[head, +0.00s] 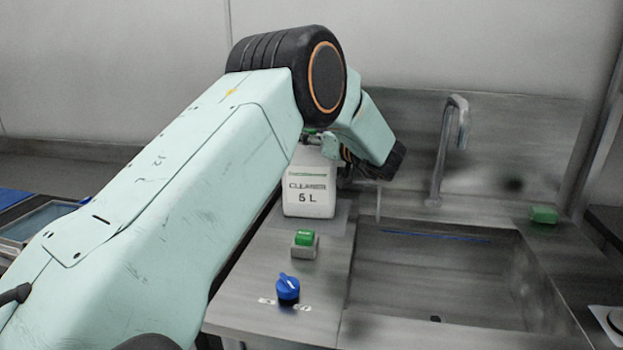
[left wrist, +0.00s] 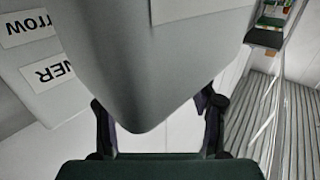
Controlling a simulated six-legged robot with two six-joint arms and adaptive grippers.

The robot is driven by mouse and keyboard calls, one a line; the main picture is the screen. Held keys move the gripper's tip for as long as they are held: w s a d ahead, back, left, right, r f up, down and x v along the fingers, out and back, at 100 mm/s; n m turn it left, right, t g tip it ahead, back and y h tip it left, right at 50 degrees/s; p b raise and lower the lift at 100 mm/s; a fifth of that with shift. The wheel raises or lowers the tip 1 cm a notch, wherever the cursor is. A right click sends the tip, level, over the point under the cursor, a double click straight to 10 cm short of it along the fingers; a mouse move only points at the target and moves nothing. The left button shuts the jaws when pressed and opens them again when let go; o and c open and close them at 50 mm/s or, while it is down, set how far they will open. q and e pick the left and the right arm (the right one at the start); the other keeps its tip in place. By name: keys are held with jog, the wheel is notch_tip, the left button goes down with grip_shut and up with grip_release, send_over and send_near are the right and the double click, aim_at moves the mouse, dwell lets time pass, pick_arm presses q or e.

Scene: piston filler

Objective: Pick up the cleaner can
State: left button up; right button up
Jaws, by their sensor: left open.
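The cleaner can (head: 309,194) is a white block-shaped container marked CLEANER 5 L. It stands upright on the steel counter left of the sink. My left gripper (head: 328,147) is at the upper part of the can, partly hidden behind my own arm. In the left wrist view its two dark fingers (left wrist: 158,125) are spread apart. A large pale rounded form fills the space between them, close to the camera. I cannot tell from this view which part it is, or whether the fingers touch it. The can's top is mostly covered by my arm. My right gripper is not seen.
A green button (head: 304,238) and a blue rotary knob (head: 287,287) sit on the counter in front of the can. A steel sink (head: 440,275) with a tall tap (head: 441,150) lies to the right. A green block (head: 544,214) rests at its back right.

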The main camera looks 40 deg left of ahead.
pick_arm(q)
jog(key=shift+s+a+r, duration=0.15)
jog(key=shift+s+r, duration=0.05)
jog(key=shift+s, duration=0.2)
jog(key=shift+c, duration=0.9)
jog(key=shift+w+f, duration=0.1)
jog(key=shift+w, duration=0.2)
jog(key=c, duration=0.6)
jog(key=shift+s, duration=0.15)
grip_shut()
jog(key=shift+r, duration=0.2)
